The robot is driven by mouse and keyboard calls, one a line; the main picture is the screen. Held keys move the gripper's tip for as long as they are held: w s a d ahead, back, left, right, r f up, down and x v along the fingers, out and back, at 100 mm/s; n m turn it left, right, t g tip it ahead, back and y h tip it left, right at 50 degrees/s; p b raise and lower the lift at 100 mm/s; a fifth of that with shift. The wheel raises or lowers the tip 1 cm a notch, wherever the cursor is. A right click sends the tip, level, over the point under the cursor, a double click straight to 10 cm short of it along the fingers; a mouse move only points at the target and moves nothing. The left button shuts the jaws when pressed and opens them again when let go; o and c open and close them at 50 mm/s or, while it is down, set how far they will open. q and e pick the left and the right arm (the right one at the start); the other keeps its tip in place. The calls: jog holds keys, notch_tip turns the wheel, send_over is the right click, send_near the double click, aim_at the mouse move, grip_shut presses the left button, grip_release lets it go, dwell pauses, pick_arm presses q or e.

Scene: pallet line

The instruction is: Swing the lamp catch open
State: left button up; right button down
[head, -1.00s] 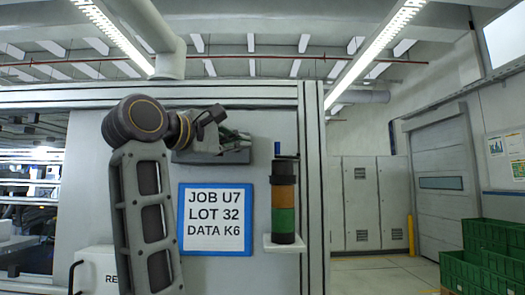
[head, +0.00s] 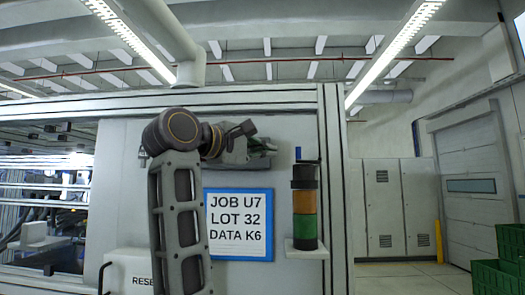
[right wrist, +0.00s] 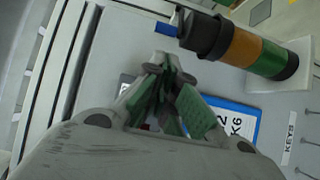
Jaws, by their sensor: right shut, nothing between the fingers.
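The signal lamp (head: 305,202) stands upright with a black cap, an orange band and a green band. It also shows in the right wrist view (right wrist: 245,50), lying across the top right. A small blue tab, apparently the lamp catch (head: 298,153), sticks up at the cap's left edge; the wrist view shows it too (right wrist: 166,30). My right gripper (head: 272,147) is shut and empty, just left of the lamp cap and apart from it. In the wrist view its green-padded fingers (right wrist: 163,75) point toward the blue tab with a gap between. My left gripper is out of view.
The lamp rests on a white shelf (head: 306,252) on the grey panel. A blue-framed sign (head: 239,225) hangs left of it, below my gripper. A white RESET box (head: 130,270) is lower left. Green crates (head: 490,277) stand at lower right.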

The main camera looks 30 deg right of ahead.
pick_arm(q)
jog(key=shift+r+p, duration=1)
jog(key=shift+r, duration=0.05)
pick_arm(e)
jog(key=shift+x, duration=4.2)
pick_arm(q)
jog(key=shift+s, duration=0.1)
pick_arm(e)
jog(key=shift+s+d, duration=0.1)
